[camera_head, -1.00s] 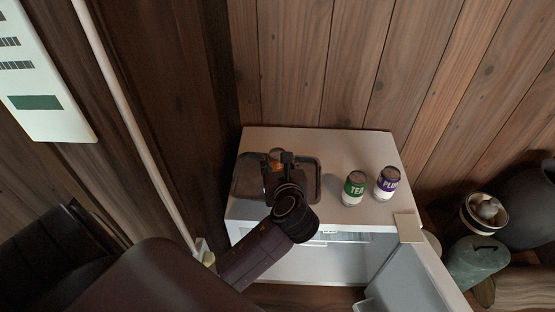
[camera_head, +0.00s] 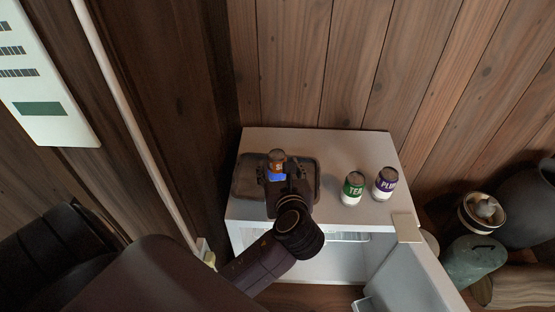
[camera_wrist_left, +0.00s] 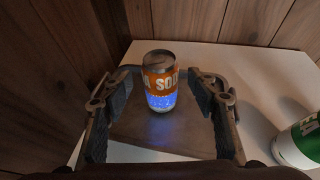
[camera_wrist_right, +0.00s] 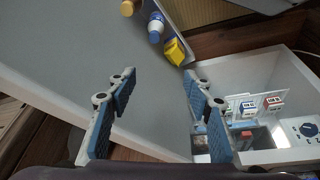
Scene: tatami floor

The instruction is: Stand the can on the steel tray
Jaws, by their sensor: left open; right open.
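An orange and blue soda can (camera_head: 277,158) stands upright on the dark steel tray (camera_head: 244,182) on top of the white fridge. In the left wrist view the can (camera_wrist_left: 160,85) stands on the tray (camera_wrist_left: 150,135) between and beyond the spread fingers, with a gap on each side. My left gripper (camera_head: 277,180) is open at the near side of the can and hides part of its lower half in the head view. My right gripper (camera_wrist_right: 160,82) is open and empty in its own wrist view; it is not seen in the head view.
A green tea can (camera_head: 353,188) and a purple plum can (camera_head: 386,183) stand right of the tray. The fridge door (camera_head: 405,285) is open. Several pots and jars, including a grey-green jar (camera_head: 474,262), stand at the right. A wooden wall (camera_head: 330,70) closes the back.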

